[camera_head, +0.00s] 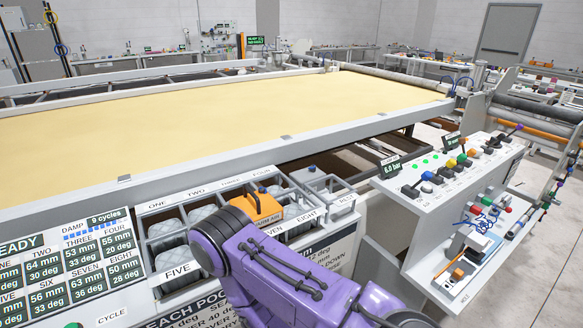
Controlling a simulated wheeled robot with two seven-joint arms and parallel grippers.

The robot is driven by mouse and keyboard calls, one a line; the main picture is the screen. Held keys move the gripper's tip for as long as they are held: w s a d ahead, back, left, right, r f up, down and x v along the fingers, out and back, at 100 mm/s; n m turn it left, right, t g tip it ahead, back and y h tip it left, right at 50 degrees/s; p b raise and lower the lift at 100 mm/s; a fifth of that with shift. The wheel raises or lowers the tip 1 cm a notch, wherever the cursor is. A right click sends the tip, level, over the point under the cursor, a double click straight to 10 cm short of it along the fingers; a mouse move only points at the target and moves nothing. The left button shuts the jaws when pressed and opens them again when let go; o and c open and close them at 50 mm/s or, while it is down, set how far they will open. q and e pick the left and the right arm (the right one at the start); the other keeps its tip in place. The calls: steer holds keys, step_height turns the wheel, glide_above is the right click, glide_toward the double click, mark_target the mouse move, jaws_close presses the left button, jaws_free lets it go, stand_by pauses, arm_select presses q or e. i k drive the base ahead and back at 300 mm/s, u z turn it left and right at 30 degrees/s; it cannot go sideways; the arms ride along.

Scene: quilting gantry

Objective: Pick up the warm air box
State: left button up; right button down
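The warm air box (268,205) is orange with a dark handle on top and a partly hidden dark label ending in "AIR". It sits in the pocket rack (150,208), near the labels FOUR and SEVEN. A purple arm of mine comes up from the lower right. It covers the box's lower left side and part of the rack. No gripper fingers show, so neither gripper can be placed relative to the box. I cannot tell whether anything touches the box.
Grey rounded packs (202,215) fill rack pockets left of the box. A display panel (75,265) stands at left. A frame with a yellow quilt sheet (230,105) lies behind. A white control console (445,185) with knobs and a lower shelf stands at right.

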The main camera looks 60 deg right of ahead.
mark_target(264, 210)
steer(key=z, duration=0.2)
steer(key=i, duration=0.55)
steer(key=z, duration=1.55)
